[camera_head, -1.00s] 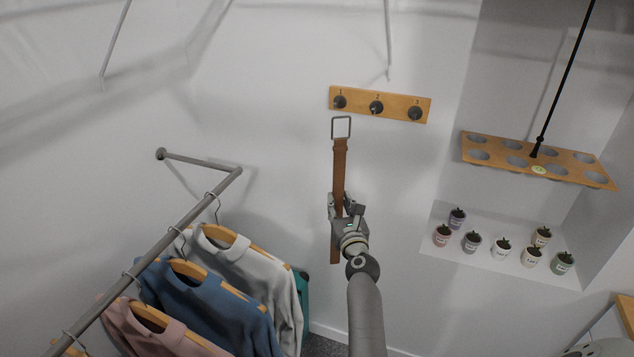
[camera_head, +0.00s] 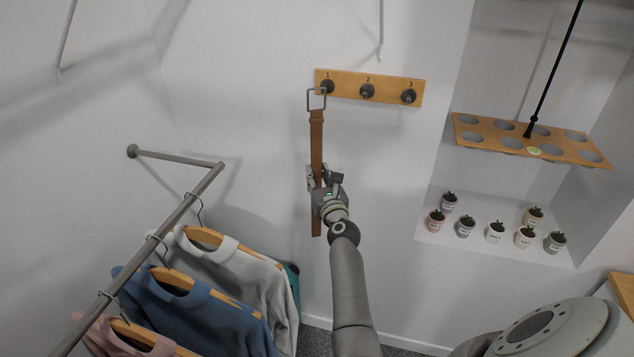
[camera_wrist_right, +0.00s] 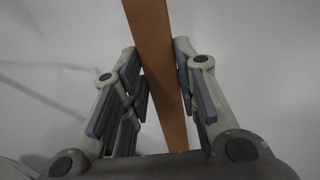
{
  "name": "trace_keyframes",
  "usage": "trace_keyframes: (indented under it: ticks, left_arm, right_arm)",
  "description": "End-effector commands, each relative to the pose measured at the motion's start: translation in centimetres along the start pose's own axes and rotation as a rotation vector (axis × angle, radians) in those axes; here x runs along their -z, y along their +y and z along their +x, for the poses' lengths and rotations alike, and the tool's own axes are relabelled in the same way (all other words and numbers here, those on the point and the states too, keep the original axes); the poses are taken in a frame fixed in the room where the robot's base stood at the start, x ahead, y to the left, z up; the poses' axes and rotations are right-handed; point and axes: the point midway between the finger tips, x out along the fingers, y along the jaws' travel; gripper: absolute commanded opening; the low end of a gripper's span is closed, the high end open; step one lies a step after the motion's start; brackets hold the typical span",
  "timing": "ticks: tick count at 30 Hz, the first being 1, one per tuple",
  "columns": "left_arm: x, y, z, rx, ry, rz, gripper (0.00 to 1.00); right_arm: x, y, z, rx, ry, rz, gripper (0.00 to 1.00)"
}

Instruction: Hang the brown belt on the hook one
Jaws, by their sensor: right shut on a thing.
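The brown belt (camera_head: 317,140) hangs upright in my right gripper (camera_head: 323,180), its square metal buckle (camera_head: 317,99) at the top. The right gripper is shut on the strap below the buckle. The strap also shows between the fingers in the right wrist view (camera_wrist_right: 153,50). The wooden hook board (camera_head: 340,82) is on the wall with three dark knobs numbered 1, 2 and 3. The buckle's top overlaps the lower left of hook one (camera_head: 327,87) in the head view. I cannot tell whether it touches or goes around the hook. My left gripper is not in view.
A clothes rail (camera_head: 190,200) with several hung sweaters stands at the left. A wooden holder board with holes (camera_head: 480,133) hangs at the right, above a niche shelf (camera_head: 480,246) with several small potted plants. The wall around the hook board is clear.

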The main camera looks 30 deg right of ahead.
Motion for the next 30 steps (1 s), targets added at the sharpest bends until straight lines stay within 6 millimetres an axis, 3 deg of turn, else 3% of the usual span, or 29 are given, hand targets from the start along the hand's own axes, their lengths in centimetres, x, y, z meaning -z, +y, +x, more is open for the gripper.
trace_keyframes:
  ticks: [6,9,19,30]
  left_arm:
    - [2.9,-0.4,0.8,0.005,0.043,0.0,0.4]
    - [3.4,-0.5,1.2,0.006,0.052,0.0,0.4]
    - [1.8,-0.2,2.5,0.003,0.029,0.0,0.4]
    - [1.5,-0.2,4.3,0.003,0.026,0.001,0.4]
  right_arm:
    - [0.1,-0.8,1.2,0.001,-0.002,-0.001,0.01]
    - [0.2,-1.1,1.7,0.001,-0.002,-0.002,0.01]
    - [0.4,-2.1,3.4,0.002,-0.002,-0.003,0.01]
    - [1.2,-3.1,5.2,0.002,-0.001,0.0,0.01]
